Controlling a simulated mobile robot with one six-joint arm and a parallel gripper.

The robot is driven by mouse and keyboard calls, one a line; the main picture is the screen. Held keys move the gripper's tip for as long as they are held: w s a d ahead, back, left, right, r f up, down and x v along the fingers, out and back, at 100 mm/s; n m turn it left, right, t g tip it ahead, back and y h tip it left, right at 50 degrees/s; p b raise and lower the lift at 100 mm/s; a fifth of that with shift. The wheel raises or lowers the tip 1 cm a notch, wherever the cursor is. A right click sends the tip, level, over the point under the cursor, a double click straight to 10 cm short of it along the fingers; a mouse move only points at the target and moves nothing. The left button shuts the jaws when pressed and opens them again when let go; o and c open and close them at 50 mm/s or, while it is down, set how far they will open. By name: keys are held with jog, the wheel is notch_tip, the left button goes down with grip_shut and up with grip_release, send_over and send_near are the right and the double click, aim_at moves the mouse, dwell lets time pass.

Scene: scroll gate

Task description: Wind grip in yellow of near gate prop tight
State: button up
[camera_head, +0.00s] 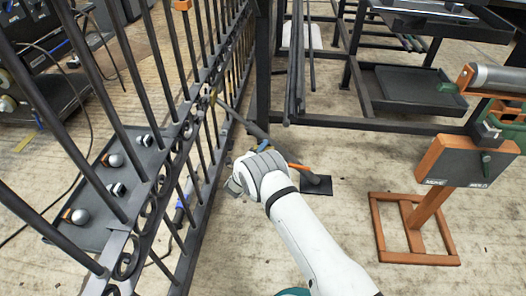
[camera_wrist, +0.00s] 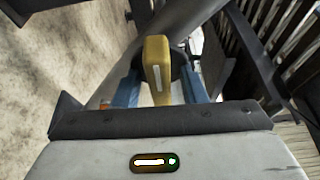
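The yellow grip (camera_wrist: 157,65) stands upright in the middle of the wrist view, between the two blue fingers of my gripper (camera_wrist: 161,88). The fingers are apart, with a narrow gap showing on each side of the grip. Behind it the thick grey tube of the prop (camera_wrist: 188,22) runs slantwise. In the head view the dark prop (camera_head: 238,117) slopes from the gate (camera_head: 150,158) down to a black floor plate (camera_head: 317,185). My wrist hides its middle, and I cannot make out the yellow grip there.
The barred gate stands close on the left of my arm. An orange-framed stand (camera_head: 417,258) is on the right. A dark rack (camera_head: 400,92) is behind.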

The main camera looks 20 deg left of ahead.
grip_shut()
jog(key=shift+n, duration=0.3)
